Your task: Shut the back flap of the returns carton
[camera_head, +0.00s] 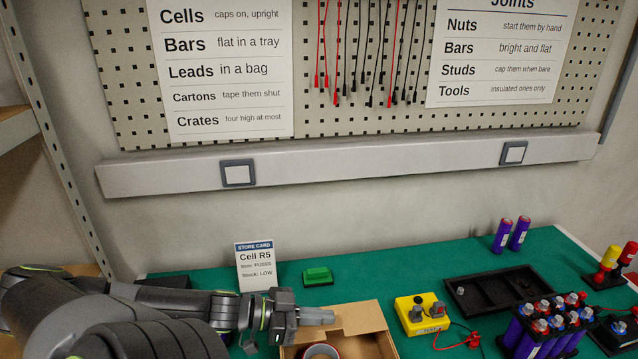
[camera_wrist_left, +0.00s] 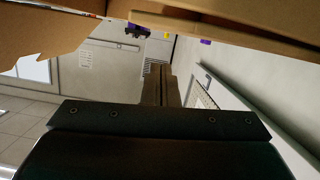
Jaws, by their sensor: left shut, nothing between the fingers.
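The returns carton (camera_head: 374,346) is brown cardboard at the bottom edge of the head view, only partly in frame. Its back flap (camera_head: 362,317) stands along the carton's far side and looks raised. A dark-rimmed round thing (camera_head: 320,351) sits inside. My left gripper (camera_head: 325,316) is shut and empty, its fingers pointing right at the left part of the back flap; I cannot tell whether they touch it. In the left wrist view the fingers (camera_wrist_left: 158,85) are together, with cardboard (camera_wrist_left: 45,38) above them on both sides. My right gripper is out of view.
On the green bench, a store card (camera_head: 255,266) and a green block (camera_head: 317,276) stand behind the arm. A yellow box (camera_head: 422,314) with a red lead is close right of the carton.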

